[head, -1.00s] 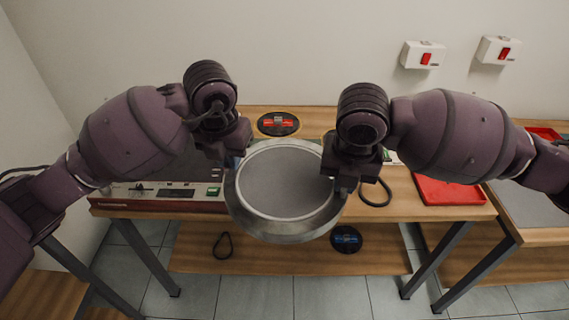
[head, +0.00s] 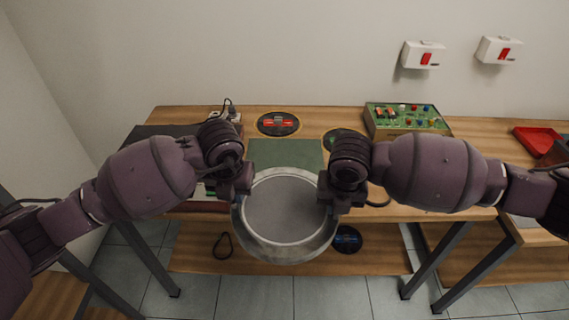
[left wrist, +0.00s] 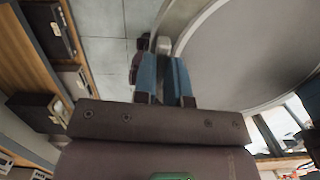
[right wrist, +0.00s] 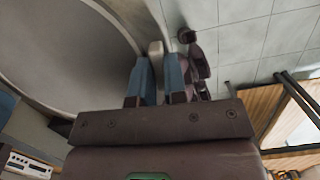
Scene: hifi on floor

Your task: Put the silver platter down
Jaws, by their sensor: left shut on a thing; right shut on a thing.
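The silver platter (head: 285,250) is a round grey dish with a raised metal rim. It is held between my two grippers in front of the wooden table. My left gripper (head: 243,196) is shut on its left rim, and my right gripper (head: 328,196) is shut on its right rim. The left wrist view shows the blue fingers (left wrist: 166,75) at the platter's edge (left wrist: 250,50). The right wrist view shows the other blue fingers (right wrist: 158,72) on the platter (right wrist: 70,50). The platter's underside is hidden.
The wooden table (head: 420,212) has a dark green mat (head: 285,153), a round dark disc with red (head: 278,124) and a green control box (head: 407,120). A red tray (head: 537,141) lies at the right. A lower shelf (head: 200,250) holds a blue-marked disc (head: 347,239).

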